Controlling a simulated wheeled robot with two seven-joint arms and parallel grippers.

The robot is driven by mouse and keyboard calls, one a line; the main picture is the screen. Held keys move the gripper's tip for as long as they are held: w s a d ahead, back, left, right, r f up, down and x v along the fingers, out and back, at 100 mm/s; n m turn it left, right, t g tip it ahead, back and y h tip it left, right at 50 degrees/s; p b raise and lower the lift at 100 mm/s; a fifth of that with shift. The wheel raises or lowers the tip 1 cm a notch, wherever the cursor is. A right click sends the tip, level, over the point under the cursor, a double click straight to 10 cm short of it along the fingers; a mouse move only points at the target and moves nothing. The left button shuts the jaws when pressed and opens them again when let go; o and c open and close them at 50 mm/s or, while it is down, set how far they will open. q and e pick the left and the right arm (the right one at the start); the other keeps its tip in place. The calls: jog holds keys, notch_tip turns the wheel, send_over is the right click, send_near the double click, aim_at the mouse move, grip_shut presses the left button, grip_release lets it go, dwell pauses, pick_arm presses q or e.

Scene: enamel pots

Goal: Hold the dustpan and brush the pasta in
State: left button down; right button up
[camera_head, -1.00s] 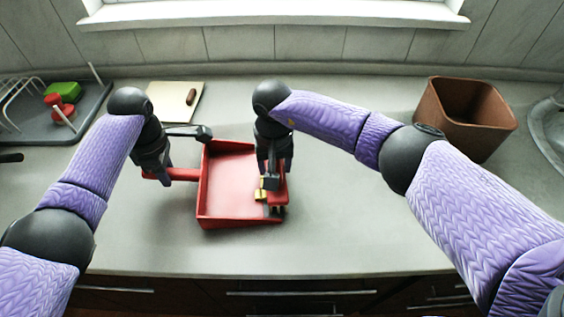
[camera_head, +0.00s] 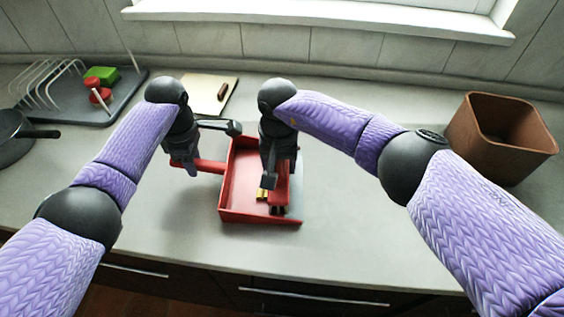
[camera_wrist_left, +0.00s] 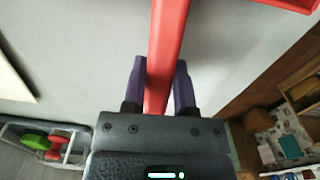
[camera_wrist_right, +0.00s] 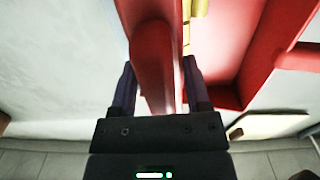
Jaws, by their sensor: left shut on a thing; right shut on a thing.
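The red dustpan (camera_head: 240,198) lies on the counter, its handle (camera_head: 207,166) pointing left. My left gripper (camera_head: 184,168) is shut on that handle, which shows between its fingers in the left wrist view (camera_wrist_left: 167,55). My right gripper (camera_head: 278,180) is shut on the red brush (camera_head: 284,189), also seen in the right wrist view (camera_wrist_right: 153,55). The brush is over the right part of the pan. Yellow pasta (camera_head: 263,194) is inside the pan, just left of the brush. The brush and gripper hide part of the pan, so other pieces there cannot be seen.
A brown bin (camera_head: 500,140) stands at the right. A cream board (camera_head: 200,88) lies behind the arms. A grey dish rack (camera_head: 85,110) with red and green items and a dark pan (camera_head: 14,138) are at the left. The front counter is clear.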

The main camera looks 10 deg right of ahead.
jog(key=shift+w+a, duration=0.15)
jog(key=shift+a, duration=0.9)
jog(key=shift+d+r, duration=0.3)
jog(key=shift+r, duration=0.6)
jog(key=shift+d+r, duration=0.3)
jog(key=shift+r, duration=0.55)
jog(key=shift+d+r, duration=0.3)
jog(key=shift+r, duration=0.6)
